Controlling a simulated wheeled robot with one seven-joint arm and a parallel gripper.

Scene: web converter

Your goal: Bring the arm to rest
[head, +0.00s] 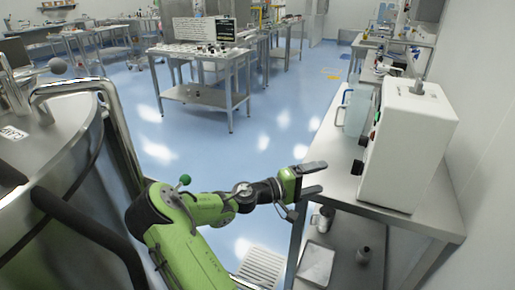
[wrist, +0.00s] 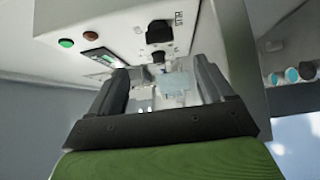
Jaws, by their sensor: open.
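My green arm (head: 195,225) reaches right from the bottom of the head view. My gripper (head: 318,178) is at the left edge of the steel bench, in front of the white machine. Its two fingers are apart and nothing shows between them in the head view. In the wrist view my gripper (wrist: 165,90) has its dark fingers spread. The white machine's front (wrist: 120,30) shows beyond them, with a green button, a brown button and a black knob. A pale, clear object shows past the fingertips; I cannot tell its exact distance.
The white machine (head: 408,145) stands on the steel bench (head: 330,155), a clear container (head: 357,108) behind it. A lower shelf holds a tray (head: 316,263) and small canisters. A large steel vessel (head: 50,170) with a pipe stands left. Blue floor (head: 190,135) is open between.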

